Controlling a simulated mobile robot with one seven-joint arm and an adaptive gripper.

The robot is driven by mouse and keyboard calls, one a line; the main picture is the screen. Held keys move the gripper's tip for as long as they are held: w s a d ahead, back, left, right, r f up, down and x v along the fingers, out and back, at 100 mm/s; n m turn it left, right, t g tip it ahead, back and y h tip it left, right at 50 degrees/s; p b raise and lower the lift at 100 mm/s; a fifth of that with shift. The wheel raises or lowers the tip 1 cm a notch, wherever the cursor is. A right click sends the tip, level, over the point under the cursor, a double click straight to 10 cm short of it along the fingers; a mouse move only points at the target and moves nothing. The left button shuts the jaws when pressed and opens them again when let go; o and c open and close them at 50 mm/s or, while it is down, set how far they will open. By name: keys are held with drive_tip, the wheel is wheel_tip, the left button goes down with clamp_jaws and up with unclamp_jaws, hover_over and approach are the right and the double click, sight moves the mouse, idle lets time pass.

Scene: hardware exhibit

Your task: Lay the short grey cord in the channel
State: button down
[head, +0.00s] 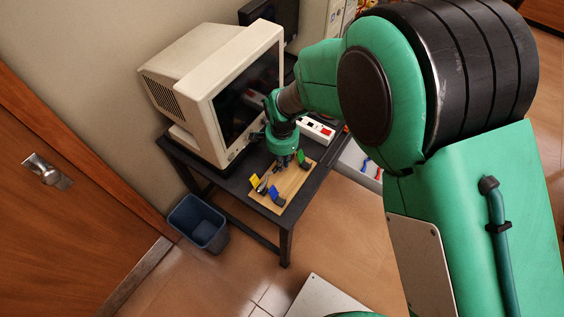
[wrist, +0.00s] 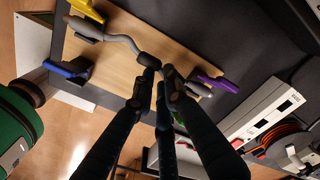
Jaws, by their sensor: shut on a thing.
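The grey cord (wrist: 122,40) lies bent over the wooden board (wrist: 130,75) in the wrist view. One end has a thick grey piece (wrist: 83,28) by a yellow part. Its other, dark end (wrist: 147,59) is at my gripper (wrist: 160,74), whose fingers are shut on it. In the head view my gripper (head: 283,160) points down at the board (head: 291,187), and the cord is too small there to follow. I cannot make out a channel; fingers cover part of the board.
Yellow (wrist: 86,9), blue (wrist: 65,68) and purple (wrist: 218,82) parts stand on the board, and a green one (head: 303,157) shows in the head view. A beige monitor (head: 215,90) and a white strip with a red switch (head: 317,130) stand close by on the dark table (head: 220,180).

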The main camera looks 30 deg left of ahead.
drive_tip(key=shift+f, duration=0.4)
idle(0.7)
idle(0.3)
drive_tip(key=c, duration=1)
unclamp_jaws()
drive_tip(key=shift+c, duration=0.2)
drive_tip(key=shift+r, duration=0.1)
wheel_tip(320, 180, up, 7)
drive_tip(key=p, duration=0.4)
drive_tip(key=shift+r, duration=0.2)
idle(0.5)
